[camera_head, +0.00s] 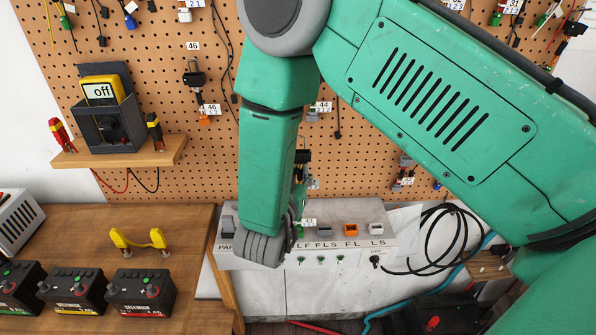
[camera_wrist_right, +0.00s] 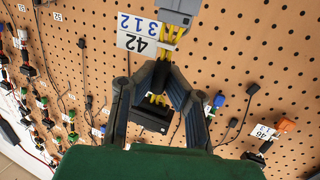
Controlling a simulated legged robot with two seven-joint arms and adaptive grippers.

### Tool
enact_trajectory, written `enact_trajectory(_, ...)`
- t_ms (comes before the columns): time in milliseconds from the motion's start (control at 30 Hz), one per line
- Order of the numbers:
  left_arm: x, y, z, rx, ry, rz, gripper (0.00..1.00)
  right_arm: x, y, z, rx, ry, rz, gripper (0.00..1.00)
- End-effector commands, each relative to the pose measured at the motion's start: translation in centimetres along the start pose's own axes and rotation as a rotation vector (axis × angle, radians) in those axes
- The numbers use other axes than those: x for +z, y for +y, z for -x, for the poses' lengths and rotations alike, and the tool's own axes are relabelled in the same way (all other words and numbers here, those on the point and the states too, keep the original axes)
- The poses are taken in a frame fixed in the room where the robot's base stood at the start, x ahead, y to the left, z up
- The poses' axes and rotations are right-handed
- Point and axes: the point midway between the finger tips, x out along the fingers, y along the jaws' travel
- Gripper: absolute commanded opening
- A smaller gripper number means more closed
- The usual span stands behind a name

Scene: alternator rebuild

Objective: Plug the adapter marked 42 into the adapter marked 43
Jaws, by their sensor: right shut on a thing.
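The adapter marked 42 shows in the right wrist view, with a black connector (camera_wrist_right: 152,116), yellow wires, a grey connector end (camera_wrist_right: 179,8) and a white tag reading 42 and 312 (camera_wrist_right: 144,40). My right gripper (camera_wrist_right: 162,82) is shut on its middle, in front of the pegboard. In the head view my right forearm hides most of that gripper; a black and green part shows just right of the forearm. My left gripper is not in view.
The pegboard (camera_head: 150,30) carries several hanging adapters and cables, among them one tagged 46 (camera_head: 194,76). A grey switch panel (camera_head: 345,245) stands below it. A wooden bench (camera_head: 190,235) at the left holds several batteries (camera_head: 141,291). A meter (camera_head: 102,105) sits on a small shelf.

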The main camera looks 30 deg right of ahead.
Motion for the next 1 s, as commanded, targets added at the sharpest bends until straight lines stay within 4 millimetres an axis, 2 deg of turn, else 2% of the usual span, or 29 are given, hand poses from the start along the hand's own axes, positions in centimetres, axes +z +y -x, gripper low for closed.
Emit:
enact_trajectory(933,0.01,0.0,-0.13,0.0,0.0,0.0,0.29,0.38,-0.07,0.1,0.0,0.001,0.0,0.0)
enact_trajectory(967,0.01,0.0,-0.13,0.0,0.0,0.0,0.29,0.38,-0.07,0.1,0.0,0.0,0.0,0.09)
enact_trajectory(1000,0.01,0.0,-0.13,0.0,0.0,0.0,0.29,0.38,-0.07,0.1,0.0,0.001,0.0,0.23)
